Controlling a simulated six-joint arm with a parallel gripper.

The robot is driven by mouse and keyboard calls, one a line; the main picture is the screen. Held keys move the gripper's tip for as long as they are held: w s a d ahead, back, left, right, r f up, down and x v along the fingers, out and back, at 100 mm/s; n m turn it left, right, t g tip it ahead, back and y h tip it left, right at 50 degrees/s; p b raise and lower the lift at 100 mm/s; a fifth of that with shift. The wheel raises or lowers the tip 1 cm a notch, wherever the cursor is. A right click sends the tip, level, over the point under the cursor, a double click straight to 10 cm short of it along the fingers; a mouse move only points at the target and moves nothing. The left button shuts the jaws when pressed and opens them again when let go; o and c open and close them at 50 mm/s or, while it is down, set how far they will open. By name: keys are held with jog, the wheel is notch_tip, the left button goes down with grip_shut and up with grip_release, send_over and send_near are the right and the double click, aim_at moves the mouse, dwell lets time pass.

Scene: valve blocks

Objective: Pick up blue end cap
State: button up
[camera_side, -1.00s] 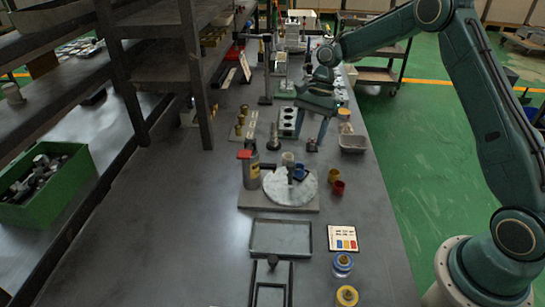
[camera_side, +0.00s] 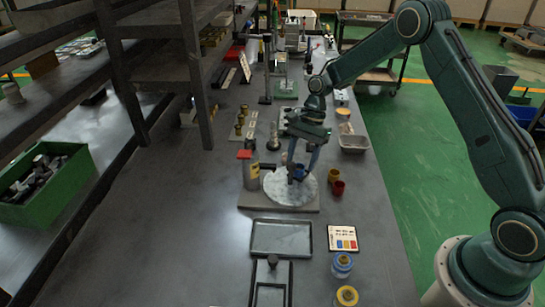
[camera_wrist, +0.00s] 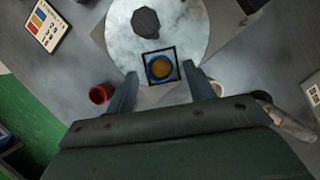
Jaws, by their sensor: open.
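The blue end cap (camera_side: 299,174) sits on the pale round disc (camera_side: 279,190) of the fixture in the side view. In the wrist view it is a blue ring (camera_wrist: 150,71) with an orange-yellow centre, inside a thin black square outline. My gripper (camera_side: 301,178) is open above the disc, with its two fingers on either side of the cap in the side view. In the wrist view the fingers (camera_wrist: 161,71) flank the cap with gaps on both sides. I cannot tell how far above the disc the fingertips are.
A dark knob (camera_wrist: 146,22) is on the disc.

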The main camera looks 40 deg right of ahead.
jog(key=shift+x, duration=0.9)
jog(key=c, duration=1.1)
jog(key=shift+r, duration=0.15)
notch_tip(320, 180, up, 20)
jog(key=shift+f, duration=0.1)
dwell(0.3)
